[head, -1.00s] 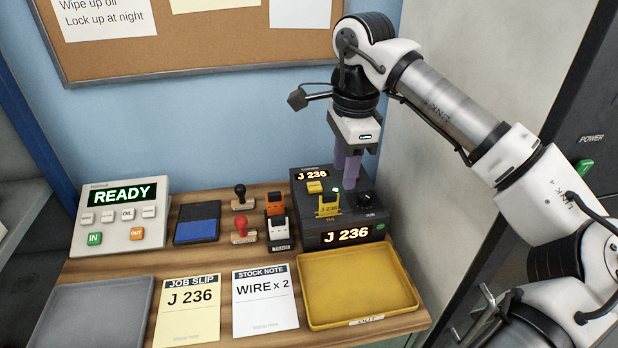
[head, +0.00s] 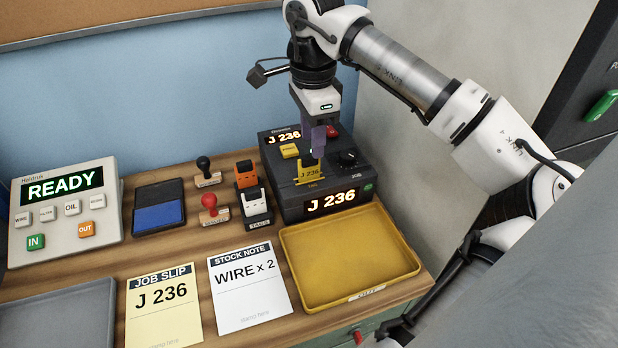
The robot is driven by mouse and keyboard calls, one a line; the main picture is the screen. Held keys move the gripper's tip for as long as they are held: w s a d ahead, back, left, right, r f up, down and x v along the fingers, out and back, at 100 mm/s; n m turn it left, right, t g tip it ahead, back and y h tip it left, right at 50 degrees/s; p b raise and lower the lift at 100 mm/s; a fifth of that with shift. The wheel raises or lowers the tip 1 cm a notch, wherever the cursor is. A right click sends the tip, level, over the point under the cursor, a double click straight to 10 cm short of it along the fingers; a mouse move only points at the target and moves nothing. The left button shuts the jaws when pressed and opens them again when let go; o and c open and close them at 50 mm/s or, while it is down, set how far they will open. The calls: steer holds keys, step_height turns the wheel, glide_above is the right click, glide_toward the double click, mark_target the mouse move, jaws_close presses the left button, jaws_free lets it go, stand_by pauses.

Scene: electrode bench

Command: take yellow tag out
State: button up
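The yellow tag (head: 311,174), marked J 236, stands upright in the front of the dark engraving machine (head: 292,203), whose displays read J 236. My gripper (head: 313,152) points down over the machine, with its purple fingertips at the upper part of the tag. One finger partly overlaps the other in this view, so I cannot tell whether they are closed on the tag or just beside it. The tag's lower end is hidden in the machine.
An empty yellow OUT tray (head: 350,257) lies in front of the machine. A job slip (head: 163,310), a stock note (head: 248,285) and a READY panel (head: 65,210) are further left.

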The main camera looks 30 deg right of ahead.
mark_target(309, 155)
steer(key=f+b, duration=0.1)
steer(key=f, duration=0.2)
steer(key=f+b, duration=0.1)
steer(key=f, duration=0.1)
steer(key=shift+s+a+f+b, duration=0.1)
steer(key=shift+a+f+b, duration=0.2)
steer(key=shift+a+b, duration=0.1)
jaws_close()
